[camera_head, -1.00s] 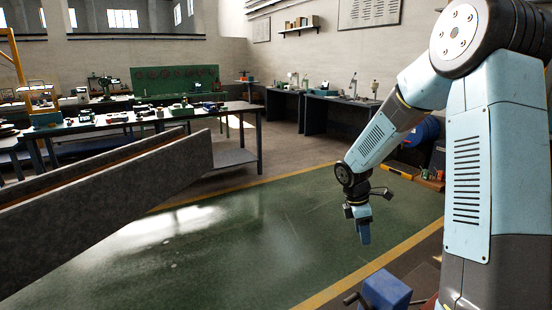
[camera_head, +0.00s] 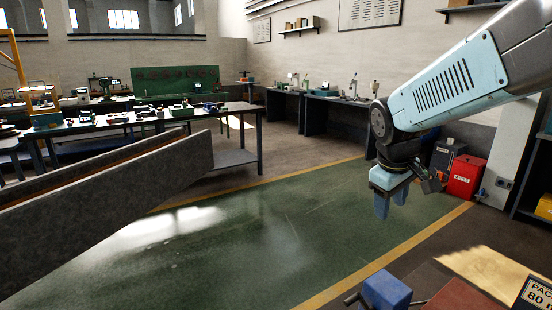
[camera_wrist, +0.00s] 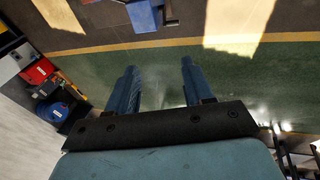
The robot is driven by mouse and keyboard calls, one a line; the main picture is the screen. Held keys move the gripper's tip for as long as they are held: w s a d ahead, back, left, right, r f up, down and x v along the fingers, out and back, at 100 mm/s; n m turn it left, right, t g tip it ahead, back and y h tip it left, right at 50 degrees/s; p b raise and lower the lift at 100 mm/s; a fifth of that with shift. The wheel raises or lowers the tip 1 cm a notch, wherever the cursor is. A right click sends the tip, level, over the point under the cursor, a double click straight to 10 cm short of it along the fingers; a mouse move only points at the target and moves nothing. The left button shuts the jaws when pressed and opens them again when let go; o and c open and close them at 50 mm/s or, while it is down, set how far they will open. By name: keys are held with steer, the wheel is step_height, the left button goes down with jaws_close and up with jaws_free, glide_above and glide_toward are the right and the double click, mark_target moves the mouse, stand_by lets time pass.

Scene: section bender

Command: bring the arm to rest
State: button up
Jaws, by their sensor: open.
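My gripper (camera_head: 391,204) hangs from the arm at the right of the head view, its fingers pointing down above the green floor. In the wrist view the two blue fingers (camera_wrist: 160,85) stand well apart with nothing between them, and green floor shows through the gap. My arm (camera_head: 455,90) reaches in from the right edge, its forearm sloping down to the wrist. The gripper touches nothing that I can see.
A grey slab-like beam (camera_head: 110,190) crosses the left foreground. A blue block with a handle (camera_head: 386,291) is at the bottom right. Red and dark boxes (camera_head: 466,176) stand by the right wall. A long workbench (camera_head: 215,113) is behind. The green floor (camera_head: 240,235) is clear.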

steer(key=s+r+m+t+y, duration=0.1)
steer(key=s+r+m, duration=0.1)
steer(key=s, duration=0.3)
steer(key=s+a+r+m+t+y, duration=0.1)
steer(key=s+r+m, duration=0.1)
steer(key=s+m, duration=0.2)
steer(key=shift+s+a+t, duration=0.2)
steer(key=shift+s+t, duration=0.1)
steer(key=shift+s, duration=0.75)
steer(key=shift+r, duration=0.1)
